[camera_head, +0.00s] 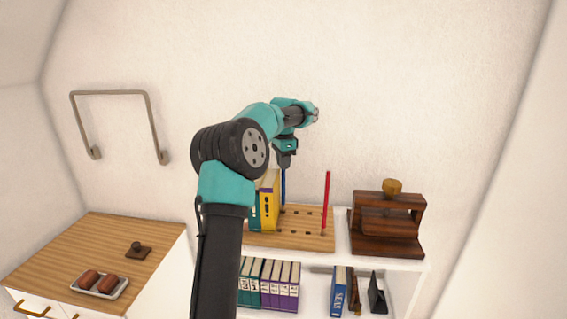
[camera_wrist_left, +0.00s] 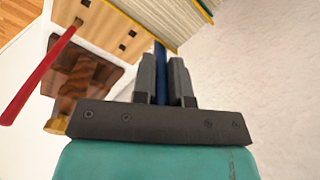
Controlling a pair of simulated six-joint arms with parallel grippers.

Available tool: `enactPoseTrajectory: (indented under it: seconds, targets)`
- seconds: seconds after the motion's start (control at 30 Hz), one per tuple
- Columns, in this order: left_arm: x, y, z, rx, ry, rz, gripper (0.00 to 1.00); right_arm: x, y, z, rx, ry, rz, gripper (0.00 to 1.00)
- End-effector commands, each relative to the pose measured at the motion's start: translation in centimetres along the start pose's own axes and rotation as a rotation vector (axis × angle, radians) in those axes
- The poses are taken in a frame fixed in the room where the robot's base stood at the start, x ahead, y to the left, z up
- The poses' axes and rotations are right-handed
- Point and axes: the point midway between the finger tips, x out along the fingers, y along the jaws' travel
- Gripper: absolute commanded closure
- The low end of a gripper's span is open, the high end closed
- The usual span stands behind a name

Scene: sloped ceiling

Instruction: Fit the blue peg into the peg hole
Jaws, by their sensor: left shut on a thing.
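My left gripper (camera_head: 286,158) is above the wooden peg board (camera_head: 316,242) on the shelf. It is shut on the blue peg (camera_head: 283,188), which points down below the jaws. In the left wrist view, the blue peg (camera_wrist_left: 160,72) shows between the two dark fingers (camera_wrist_left: 163,75), with its far end toward the board (camera_wrist_left: 108,28). The board has several dark holes. I cannot tell whether the peg's lower end is in a hole or above it. A red peg (camera_head: 326,203) stands upright at the board's right side. My right gripper is not in view.
Yellow and teal books (camera_head: 268,204) stand at the board's left, close to the blue peg. A dark wooden stand (camera_head: 386,226) with a gold knob is to the right. A wooden cabinet top (camera_head: 95,250) is at left.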

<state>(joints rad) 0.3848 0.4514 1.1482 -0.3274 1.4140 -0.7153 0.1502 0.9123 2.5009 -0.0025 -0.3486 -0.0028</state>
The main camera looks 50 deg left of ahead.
Motion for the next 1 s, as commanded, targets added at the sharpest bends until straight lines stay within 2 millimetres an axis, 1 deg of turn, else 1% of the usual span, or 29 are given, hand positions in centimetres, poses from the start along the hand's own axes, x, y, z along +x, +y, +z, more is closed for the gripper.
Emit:
enactPoseTrajectory:
  seconds: [0.17,0.2,0.43,0.77,0.87,1.0]
  targets:
    - [0.3,0.0,0.0,0.0,-0.001,0.001,1.0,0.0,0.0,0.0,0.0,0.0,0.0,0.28]
    - [0.3,0.0,0.0,0.0,0.0,0.0,0.83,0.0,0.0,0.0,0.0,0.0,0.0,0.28]
    - [0.3,0.0,0.0,0.001,0.0,0.0,0.61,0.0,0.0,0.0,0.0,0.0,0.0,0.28]
    - [0.0,0.0,0.0,0.0,0.001,-0.001,0.61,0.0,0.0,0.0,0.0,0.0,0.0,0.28]
    - [-0.7,0.0,0.0,0.001,0.001,-0.001,0.61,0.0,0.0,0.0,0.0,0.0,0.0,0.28]
    - [-2.5,0.0,-0.1,0.001,0.002,-0.002,0.61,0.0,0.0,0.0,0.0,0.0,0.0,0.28]
